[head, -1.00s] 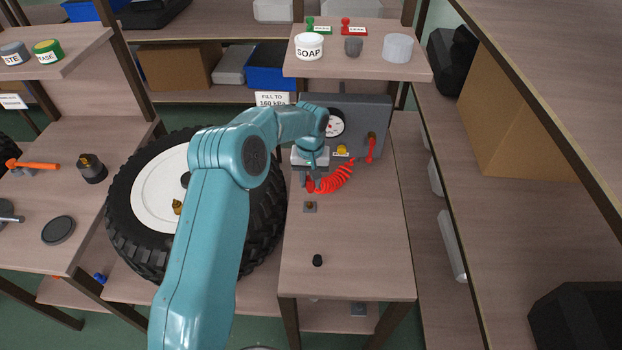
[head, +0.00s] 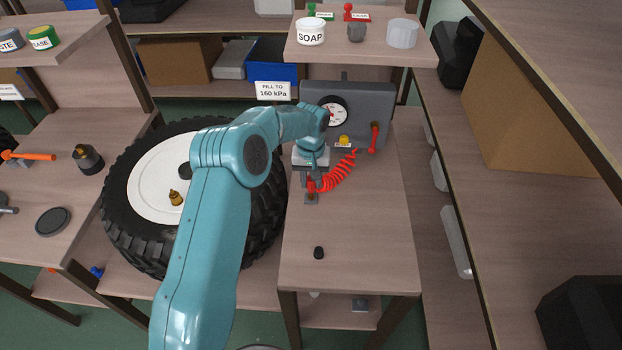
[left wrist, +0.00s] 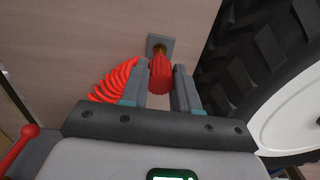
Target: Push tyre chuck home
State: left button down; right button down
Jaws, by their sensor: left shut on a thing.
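The red tyre chuck (left wrist: 160,76) is between the fingers of my left gripper (left wrist: 159,88), which is shut on it. In the head view the left gripper (head: 311,178) is over the bench, with the red chuck (head: 310,186) below it. A red coiled hose (head: 338,176) runs from the chuck towards the grey gauge panel (head: 376,100). My right gripper is not in view.
A black cap (head: 319,253) lies on the bench's front part. A red lever (head: 374,137) and a yellow button (head: 344,140) are on the panel. A shelf with a soap tub (head: 311,33) hangs above.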

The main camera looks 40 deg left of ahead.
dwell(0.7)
pick_arm(q)
jog(key=shift+f+b, duration=1.1)
jog(key=shift+f, duration=0.2)
jog(key=c, duration=0.8)
grip_release()
notch_tip(320, 180, up, 16)
jog(key=shift+r, duration=0.15)
